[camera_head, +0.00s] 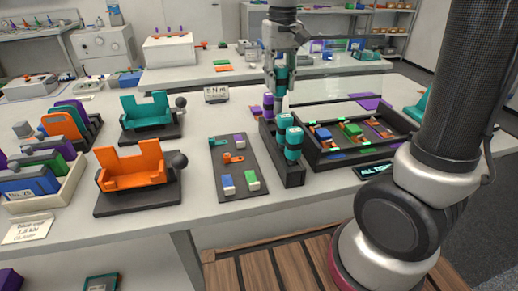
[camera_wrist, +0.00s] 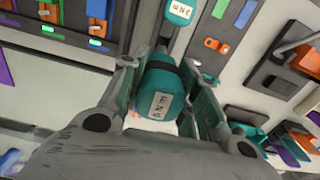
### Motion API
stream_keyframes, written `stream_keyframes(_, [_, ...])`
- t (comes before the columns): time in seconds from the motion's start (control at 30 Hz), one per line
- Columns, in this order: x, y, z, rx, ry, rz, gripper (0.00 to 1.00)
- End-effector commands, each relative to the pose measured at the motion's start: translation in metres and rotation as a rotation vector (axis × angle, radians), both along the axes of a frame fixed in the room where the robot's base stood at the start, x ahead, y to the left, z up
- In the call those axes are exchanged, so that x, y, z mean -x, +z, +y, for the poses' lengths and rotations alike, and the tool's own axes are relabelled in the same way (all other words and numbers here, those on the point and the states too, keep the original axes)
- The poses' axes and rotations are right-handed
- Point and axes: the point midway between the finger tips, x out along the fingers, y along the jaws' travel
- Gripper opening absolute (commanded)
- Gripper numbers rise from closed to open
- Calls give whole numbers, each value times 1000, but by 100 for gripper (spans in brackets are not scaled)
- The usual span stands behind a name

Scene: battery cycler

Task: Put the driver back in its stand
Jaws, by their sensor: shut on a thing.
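My gripper (camera_head: 282,60) points down and is shut on a teal driver (camera_head: 281,78) with a grey lower shaft. In the wrist view the held driver's top (camera_wrist: 160,95) sits between the fingers, with a pale label. The driver is roughly upright over or at the rear part of the dark stand (camera_head: 293,178). I cannot tell whether its tip is in a slot. A purple driver (camera_head: 268,104) stands at the stand's rear left. A teal driver (camera_head: 293,142) stands at its front; a teal one also shows in the wrist view (camera_wrist: 180,12).
A dark tray (camera_head: 343,157) with small coloured parts lies right of the stand. A dark mat (camera_head: 239,187) with small parts lies left. Orange (camera_head: 137,168) and teal (camera_head: 147,112) fixtures stand further left.

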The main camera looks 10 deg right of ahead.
Motion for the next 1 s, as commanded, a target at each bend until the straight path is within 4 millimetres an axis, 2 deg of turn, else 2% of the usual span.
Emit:
stream_keyframes(0.07, [0, -3, 0, 1, -15, 3, 0])
stream_keyframes(0.3, [2, -48, -1, 3, -32, 7, 0])
stream_keyframes(0.7, [1, -97, 0, 2, -31, 5, 0])
stream_keyframes(1.0, [1, -100, 0, 1, -31, 3, 0])
